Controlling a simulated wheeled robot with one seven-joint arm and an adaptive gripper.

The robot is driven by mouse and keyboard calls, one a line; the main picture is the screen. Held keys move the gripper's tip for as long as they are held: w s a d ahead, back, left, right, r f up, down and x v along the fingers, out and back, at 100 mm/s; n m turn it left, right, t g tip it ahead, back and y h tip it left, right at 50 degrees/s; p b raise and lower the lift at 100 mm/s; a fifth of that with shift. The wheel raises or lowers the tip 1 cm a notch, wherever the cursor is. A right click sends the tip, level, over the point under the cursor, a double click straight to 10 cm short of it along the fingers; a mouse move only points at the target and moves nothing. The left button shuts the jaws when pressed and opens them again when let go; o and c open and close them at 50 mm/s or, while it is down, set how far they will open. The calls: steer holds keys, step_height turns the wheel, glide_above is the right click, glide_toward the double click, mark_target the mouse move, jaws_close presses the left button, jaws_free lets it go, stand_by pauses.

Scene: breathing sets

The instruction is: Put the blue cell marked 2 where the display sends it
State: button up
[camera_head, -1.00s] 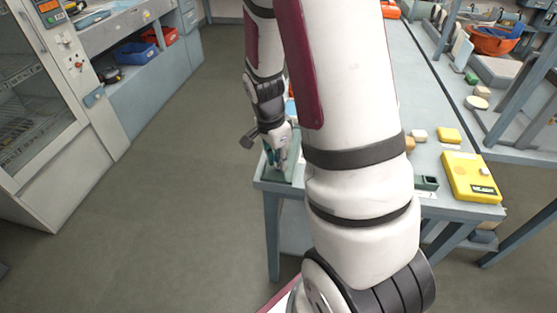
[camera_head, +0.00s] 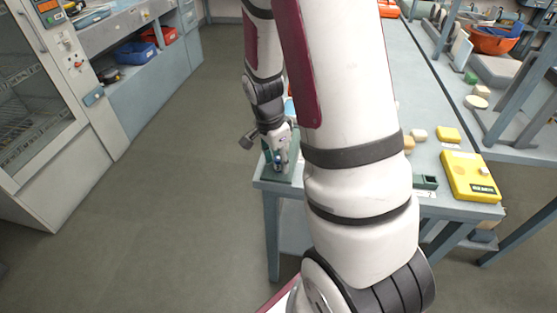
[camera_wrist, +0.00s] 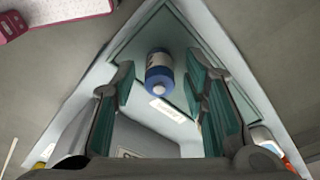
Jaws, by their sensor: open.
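The blue cell (camera_wrist: 158,70), with a white band and a pale tip, shows between my gripper's fingers in the wrist view. A mark on its band is too small to read. It is in or over a green tray (camera_wrist: 180,22) at the table corner; this tray also shows in the head view (camera_head: 270,176). My gripper (camera_wrist: 163,90) is open around the cell, with a gap on both sides. In the head view my gripper (camera_head: 278,165) is low over the tray. The yellow device (camera_head: 468,172) has a small dark display (camera_head: 483,189), whose text I cannot read.
A dark green holder (camera_head: 426,182) stands beside the yellow device. Several small blocks, including a yellow one (camera_head: 448,134), lie on the table (camera_head: 440,207). My arm hides the table's middle. A pale label (camera_wrist: 167,110) lies near the cell.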

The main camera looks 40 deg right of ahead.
step_height(320, 180, up, 11)
steer(key=a, duration=0.2)
steer(key=s+a+r+n+t+y, duration=0.1)
steer(key=s+a+r+n+t, duration=0.3)
steer(key=s+a+r+n, duration=1)
steer(key=s+a+n, duration=0.1)
steer(key=n, duration=0.4)
steer(key=shift+s+a+y, duration=0.35)
steer(key=shift+y, duration=0.05)
steer(key=shift+r, duration=0.1)
